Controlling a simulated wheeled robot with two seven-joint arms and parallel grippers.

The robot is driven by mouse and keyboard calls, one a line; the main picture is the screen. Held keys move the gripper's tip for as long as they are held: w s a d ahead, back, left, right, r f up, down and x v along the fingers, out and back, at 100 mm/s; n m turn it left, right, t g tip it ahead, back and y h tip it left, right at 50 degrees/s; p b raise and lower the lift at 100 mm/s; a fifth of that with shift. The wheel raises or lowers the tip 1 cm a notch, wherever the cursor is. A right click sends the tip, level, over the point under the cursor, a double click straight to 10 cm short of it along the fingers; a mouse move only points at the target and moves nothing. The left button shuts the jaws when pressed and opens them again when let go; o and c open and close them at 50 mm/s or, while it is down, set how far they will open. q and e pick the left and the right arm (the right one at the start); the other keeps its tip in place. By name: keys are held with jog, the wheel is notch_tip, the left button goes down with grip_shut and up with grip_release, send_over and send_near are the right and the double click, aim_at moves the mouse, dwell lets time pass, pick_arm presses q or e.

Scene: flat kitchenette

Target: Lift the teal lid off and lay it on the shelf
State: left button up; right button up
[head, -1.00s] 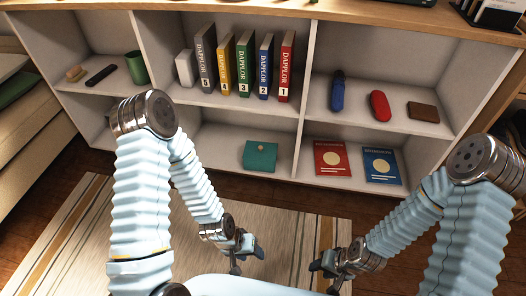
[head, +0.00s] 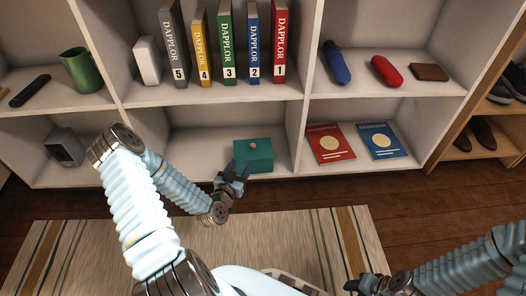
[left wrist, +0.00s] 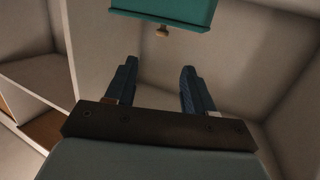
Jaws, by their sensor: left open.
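The teal box with its teal lid (head: 253,149) sits in the lower middle compartment of the shelf (head: 192,148). A small tan knob (head: 253,146) stands on the lid; teal surface (left wrist: 165,10) and the knob (left wrist: 162,32) also show at the top of the left wrist view. My left gripper (head: 237,172) is in front of the box at its left side, open and empty. Its fingers (left wrist: 157,68) are spread, apart from the knob in the left wrist view. My right gripper (head: 362,286) is low at the bottom edge, partly cut off, away from the box.
A row of numbered books (head: 228,45) stands on the level above. A red booklet (head: 330,144) and a blue booklet (head: 382,141) lie in the compartment to the right. The shelf floor left of the box is clear. A striped rug (head: 110,250) lies in front.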

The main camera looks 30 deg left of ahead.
pick_arm(q)
send_near(252, 146)
jog(key=b+x, duration=0.1)
jog(key=x, duration=0.3)
jog(key=shift+d+r, duration=0.15)
jog(key=shift+r, duration=0.05)
jog(key=x, duration=0.3)
jog(key=b+x, duration=0.1)
jog(key=shift+w+f, duration=0.1)
jog(key=shift+f, duration=0.25)
jog(key=shift+w+a, duration=0.25)
jog(key=shift+w, duration=0.3)
grip_shut()
jog(key=shift+r, duration=0.1)
